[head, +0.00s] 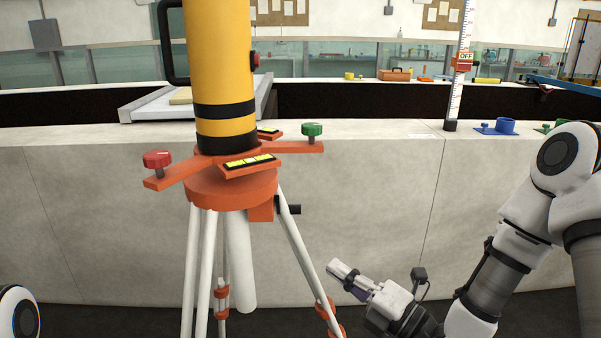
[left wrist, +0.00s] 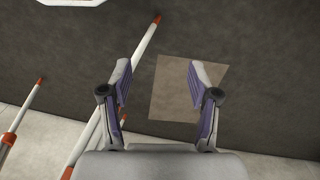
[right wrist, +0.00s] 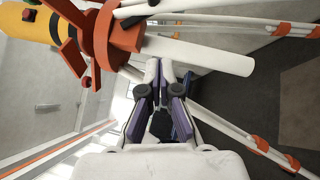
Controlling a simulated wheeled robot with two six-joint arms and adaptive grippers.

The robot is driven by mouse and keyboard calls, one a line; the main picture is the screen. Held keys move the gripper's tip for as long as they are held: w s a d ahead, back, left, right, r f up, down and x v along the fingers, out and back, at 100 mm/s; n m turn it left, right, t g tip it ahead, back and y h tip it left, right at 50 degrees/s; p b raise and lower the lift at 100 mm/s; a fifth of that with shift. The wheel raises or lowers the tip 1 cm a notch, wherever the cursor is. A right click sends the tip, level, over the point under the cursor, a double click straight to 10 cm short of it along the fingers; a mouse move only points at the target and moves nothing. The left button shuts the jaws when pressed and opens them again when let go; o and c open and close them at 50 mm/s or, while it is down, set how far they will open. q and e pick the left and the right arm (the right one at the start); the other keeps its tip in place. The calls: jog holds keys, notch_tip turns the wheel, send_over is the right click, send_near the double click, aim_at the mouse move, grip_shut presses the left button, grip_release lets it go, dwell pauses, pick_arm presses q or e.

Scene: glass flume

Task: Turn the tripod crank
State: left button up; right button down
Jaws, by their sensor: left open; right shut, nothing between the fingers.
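The tripod (head: 232,190) has an orange head, white legs and a yellow column on top. A small orange block with a short black shaft, seemingly the crank (head: 290,209), sticks out to the right under its head. My right gripper (head: 340,268) is shut and empty, below and right of the crank, apart from it. My left gripper (left wrist: 158,80) is open and empty above the dark floor, beside tripod legs (left wrist: 142,55).
Orange arms with a red knob (head: 157,160) and a green knob (head: 312,130) stick out from the tripod head. A pale stone wall (head: 360,190) stands behind it. A striped gauge (head: 459,80) and a blue fitting (head: 505,126) stand on the wall top.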

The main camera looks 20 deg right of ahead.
notch_tip(320, 180, up, 4)
jog(key=f+m+p, duration=0.1)
jog(key=p, duration=0.3)
jog(key=g, duration=0.1)
send_near(287, 214)
jog(key=a, duration=0.4)
jog(key=shift+h, duration=0.4)
jog(key=w, duration=0.1)
jog(key=w+p, duration=0.1)
jog(key=w, duration=0.1)
jog(key=w+r, duration=0.1)
jog(key=shift+w+d, duration=0.3)
jog(key=shift+w+d+f, duration=0.1)
jog(key=shift+w+d, duration=0.1)
jog(key=shift+w, duration=0.1)
pick_arm(q)
notch_tip(287, 214, up, 9)
jog(key=shift+w, duration=0.2)
pick_arm(e)
jog(key=shift+a, duration=0.1)
